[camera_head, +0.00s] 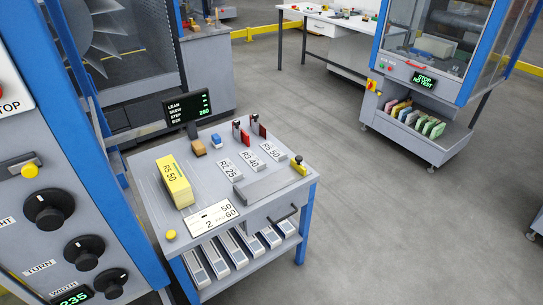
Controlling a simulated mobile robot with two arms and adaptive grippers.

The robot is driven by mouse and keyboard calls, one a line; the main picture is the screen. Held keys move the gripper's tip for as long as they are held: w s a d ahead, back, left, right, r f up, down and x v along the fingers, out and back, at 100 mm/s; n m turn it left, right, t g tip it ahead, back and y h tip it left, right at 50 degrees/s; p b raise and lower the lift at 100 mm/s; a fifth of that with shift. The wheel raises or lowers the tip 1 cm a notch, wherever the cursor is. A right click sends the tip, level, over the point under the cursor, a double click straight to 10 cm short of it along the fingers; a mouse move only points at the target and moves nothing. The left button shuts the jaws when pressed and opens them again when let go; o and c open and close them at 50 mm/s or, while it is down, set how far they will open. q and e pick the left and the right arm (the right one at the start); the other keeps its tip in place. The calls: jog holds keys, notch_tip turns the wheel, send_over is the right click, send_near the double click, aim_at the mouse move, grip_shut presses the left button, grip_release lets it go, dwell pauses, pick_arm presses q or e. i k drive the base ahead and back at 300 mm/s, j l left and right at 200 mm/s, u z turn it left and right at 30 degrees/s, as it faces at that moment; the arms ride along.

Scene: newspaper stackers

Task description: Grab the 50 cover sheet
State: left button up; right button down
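I cannot tell for sure which thing is the 50 cover sheet. On the grey worktable, a tall yellow block (175,181) stands at the left with dark lettering that seems to end in 50. A white card (213,218) at the front edge shows 50, 2 and 60. White labels seem to read 25 (229,169), 40 (250,160) and 50 (272,151). Several coloured upright pieces (418,118) stand in a tray under the blue-framed machine at the back right; no writing on them is readable. Neither of my grippers is in view.
The worktable (150,160) has blue legs and a lower shelf with several grey-white boxes (218,255). A small display (188,107) stands at its back. Two red-black pieces (249,131) stand near the back edge. A knobbed panel (50,210) is close at left. Floor (400,230) on the right is clear.

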aim_at(277, 154)
jog(key=i+l+z, duration=0.15)
jog(key=i+l, duration=0.9)
jog(key=i+j, duration=0.05)
jog(key=i, duration=0.05)
